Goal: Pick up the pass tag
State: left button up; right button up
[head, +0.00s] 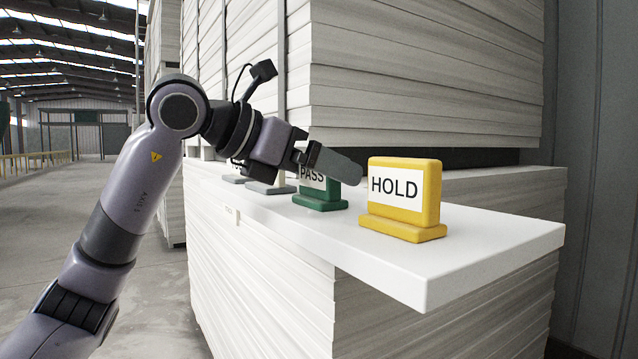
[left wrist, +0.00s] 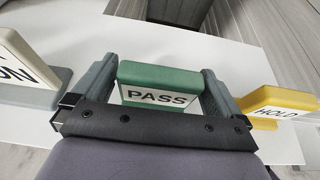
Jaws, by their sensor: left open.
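The pass tag is a green stand with a white "PASS" label. In the head view the pass tag (head: 320,202) stands upright on the white board top, partly hidden behind my left gripper (head: 325,163). In the left wrist view the pass tag (left wrist: 158,75) lies between the two grey fingers of my left gripper (left wrist: 155,85). The fingers are open, one on each side of the tag, with the right finger close to it. I cannot tell whether either finger touches it. My right gripper is not in view.
A yellow HOLD tag (head: 403,195) stands to the right, near the front; it also shows in the left wrist view (left wrist: 275,108). Grey tags (head: 270,187) stand to the left. The white board top (head: 480,240) is clear at the front right. Tall board stacks (head: 420,70) rise behind.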

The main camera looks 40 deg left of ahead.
pick_arm(q)
jog(key=c, duration=0.8)
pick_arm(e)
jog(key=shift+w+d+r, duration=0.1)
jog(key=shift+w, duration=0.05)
pick_arm(q)
jog(key=shift+r, duration=0.15)
notch_tip(320, 180, up, 20)
jog(key=p, duration=0.6)
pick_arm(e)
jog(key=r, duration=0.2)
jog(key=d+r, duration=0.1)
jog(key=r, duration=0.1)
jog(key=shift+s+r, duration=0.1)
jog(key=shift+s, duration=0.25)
